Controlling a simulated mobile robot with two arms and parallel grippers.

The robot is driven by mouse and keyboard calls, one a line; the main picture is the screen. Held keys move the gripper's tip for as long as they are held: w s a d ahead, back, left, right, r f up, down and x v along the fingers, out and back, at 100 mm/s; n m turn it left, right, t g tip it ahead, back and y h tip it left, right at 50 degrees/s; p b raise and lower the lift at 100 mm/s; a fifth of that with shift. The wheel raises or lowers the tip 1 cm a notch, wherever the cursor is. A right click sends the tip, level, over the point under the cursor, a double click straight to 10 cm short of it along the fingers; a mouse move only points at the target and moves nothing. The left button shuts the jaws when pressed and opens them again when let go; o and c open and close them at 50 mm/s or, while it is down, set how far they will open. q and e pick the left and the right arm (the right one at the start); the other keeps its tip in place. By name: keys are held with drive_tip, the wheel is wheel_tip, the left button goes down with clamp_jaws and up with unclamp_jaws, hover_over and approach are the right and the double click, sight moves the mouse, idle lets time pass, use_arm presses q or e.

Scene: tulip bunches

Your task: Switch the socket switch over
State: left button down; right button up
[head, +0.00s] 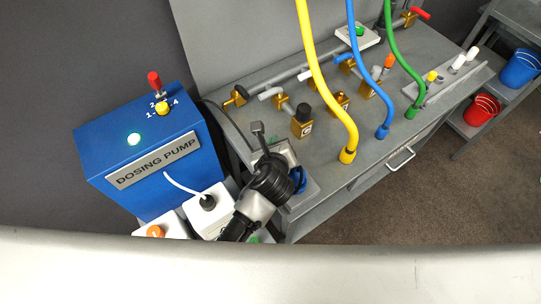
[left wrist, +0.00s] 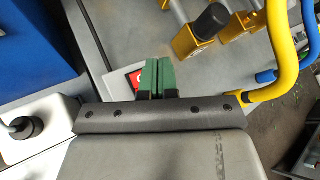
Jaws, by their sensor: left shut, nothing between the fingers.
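A white socket box (head: 203,220) with a black plug (head: 208,202) and a white cable stands in front of the blue dosing pump. The plug also shows at the left edge of the left wrist view (left wrist: 24,128). I cannot make out the socket's switch clearly. My left gripper (head: 258,132) is shut and empty, right of the socket box and over the near left corner of the bench. In the left wrist view its green fingertips (left wrist: 150,75) are together beside a red part (left wrist: 134,79) with a white mark, partly hidden; contact cannot be told. My right gripper is not in view.
The blue dosing pump (head: 150,150) stands at the left, with an orange knob on a white box (head: 155,231) below it. The grey bench (head: 320,165) carries brass valves and yellow (head: 326,90), blue and green hoses. Red and blue buckets stand at the right.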

use_arm(q)
drive_tip(key=shift+w+a+f+b, duration=0.15)
drive_tip(key=shift+w+f, duration=0.1)
drive_tip(key=shift+f, duration=0.4)
drive_tip(key=shift+w+a+f+b, duration=0.1)
drive_tip(key=shift+w+f+b, duration=0.1)
drive_tip(key=shift+f, duration=0.4)
drive_tip(key=shift+w+a+f, duration=0.1)
drive_tip(key=shift+a+f, duration=0.05)
drive_tip(key=shift+f, duration=0.2)
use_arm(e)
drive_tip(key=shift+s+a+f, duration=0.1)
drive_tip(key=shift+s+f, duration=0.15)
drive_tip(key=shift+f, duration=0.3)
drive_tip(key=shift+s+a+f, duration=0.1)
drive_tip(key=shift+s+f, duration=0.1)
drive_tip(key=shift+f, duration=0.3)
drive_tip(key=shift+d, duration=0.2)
use_arm(q)
drive_tip(key=shift+f, duration=0.15)
drive_tip(key=shift+w+f, duration=0.1)
drive_tip(key=shift+f, duration=0.05)
drive_tip(key=shift+a+f, duration=0.1)
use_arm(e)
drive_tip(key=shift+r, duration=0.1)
